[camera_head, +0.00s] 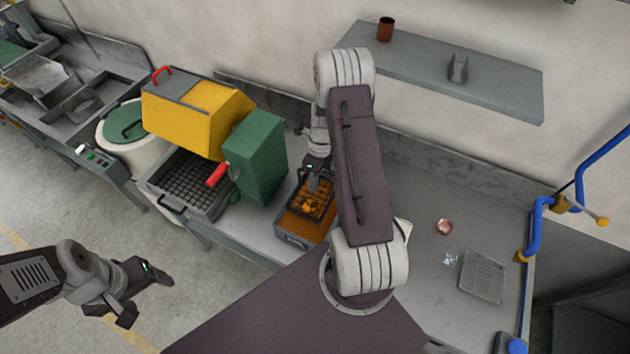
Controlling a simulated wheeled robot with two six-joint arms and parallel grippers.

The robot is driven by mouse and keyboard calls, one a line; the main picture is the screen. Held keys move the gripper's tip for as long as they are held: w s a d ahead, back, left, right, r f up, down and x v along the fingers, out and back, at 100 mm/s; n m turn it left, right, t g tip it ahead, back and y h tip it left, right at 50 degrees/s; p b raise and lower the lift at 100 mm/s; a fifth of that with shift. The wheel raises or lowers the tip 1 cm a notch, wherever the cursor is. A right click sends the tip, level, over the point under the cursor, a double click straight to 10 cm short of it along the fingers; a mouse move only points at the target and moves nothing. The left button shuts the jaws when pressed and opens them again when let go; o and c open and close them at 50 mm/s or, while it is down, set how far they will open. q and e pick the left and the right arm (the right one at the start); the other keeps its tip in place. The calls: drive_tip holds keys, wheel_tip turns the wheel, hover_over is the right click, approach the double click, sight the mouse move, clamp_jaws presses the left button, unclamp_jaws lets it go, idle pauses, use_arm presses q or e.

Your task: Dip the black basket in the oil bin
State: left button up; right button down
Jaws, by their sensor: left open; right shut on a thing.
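The black basket (327,207) is a small dark wire basket with orange-brown copper pieces in it. It is at or inside the top of the oil bin (292,239), a grey rectangular bin with brownish-orange contents. My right gripper (313,181) is above the basket and shut on it, with the fingertips partly hidden by the arm. How deep the basket sits in the bin cannot be told. My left gripper (146,296) is open and empty over the floor at the lower left, away from the bench.
A green box (259,155) and a yellow hooded machine (195,115) with a grid tray (189,183) stand left of the bin. A wire rack (482,277) and a copper coil (444,226) lie on the right bench. A wall shelf (500,92) is above.

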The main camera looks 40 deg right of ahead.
idle(0.3)
drive_tip(key=p+v, duration=0.3)
drive_tip(key=shift+s+a, duration=0.2)
drive_tip(key=shift+a, duration=0.1)
idle(0.3)
